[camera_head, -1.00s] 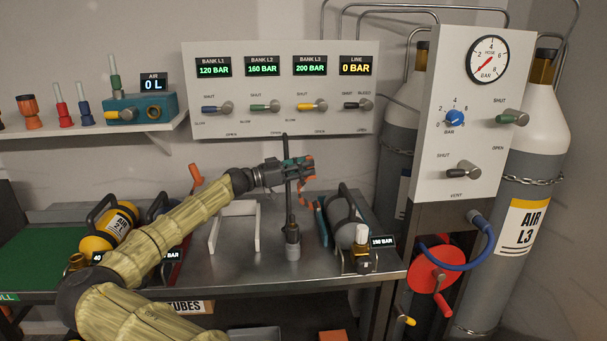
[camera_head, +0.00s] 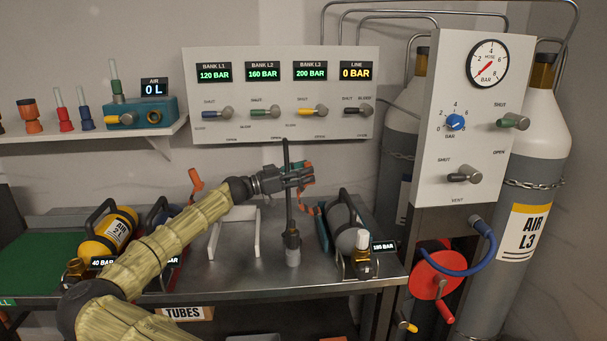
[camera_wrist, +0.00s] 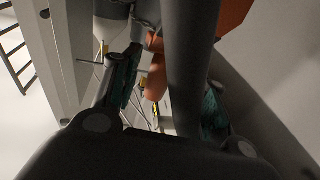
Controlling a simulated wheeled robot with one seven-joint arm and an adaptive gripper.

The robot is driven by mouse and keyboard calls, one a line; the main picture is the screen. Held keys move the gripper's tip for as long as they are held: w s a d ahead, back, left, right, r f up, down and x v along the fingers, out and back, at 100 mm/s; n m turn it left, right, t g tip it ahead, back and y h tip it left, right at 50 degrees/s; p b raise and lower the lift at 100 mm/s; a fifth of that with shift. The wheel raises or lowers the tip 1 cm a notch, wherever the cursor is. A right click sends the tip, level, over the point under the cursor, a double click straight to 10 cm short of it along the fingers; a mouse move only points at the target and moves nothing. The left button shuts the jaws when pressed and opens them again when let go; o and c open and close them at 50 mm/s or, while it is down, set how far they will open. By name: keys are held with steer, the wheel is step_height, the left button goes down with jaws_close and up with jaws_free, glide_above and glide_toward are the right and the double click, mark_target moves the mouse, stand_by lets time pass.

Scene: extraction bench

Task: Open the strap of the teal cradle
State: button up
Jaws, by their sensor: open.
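The teal cradle (camera_head: 376,226) stands on the right end of the steel bench and holds a grey cylinder (camera_head: 342,222). Its strap appears as an orange piece (camera_head: 308,208) at the cradle's left side, partly hidden. My gripper (camera_head: 304,178) is above and left of the cradle, behind or beside a dark upright post, with its fingers open. In the wrist view, an orange piece (camera_wrist: 155,75), perhaps the strap's lever, shows between the two teal-padded fingers. I cannot tell whether they touch it.
The dark post (camera_head: 288,205) rises from the bench close to my gripper. A white stand (camera_head: 255,232) is left of it. A yellow cylinder (camera_head: 105,235) lies farther left. The valve panel (camera_head: 280,95) is behind, and the gauge panel (camera_head: 465,150) is on the right.

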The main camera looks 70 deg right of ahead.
steer(key=v, duration=1.2)
steer(key=shift+c, duration=0.2)
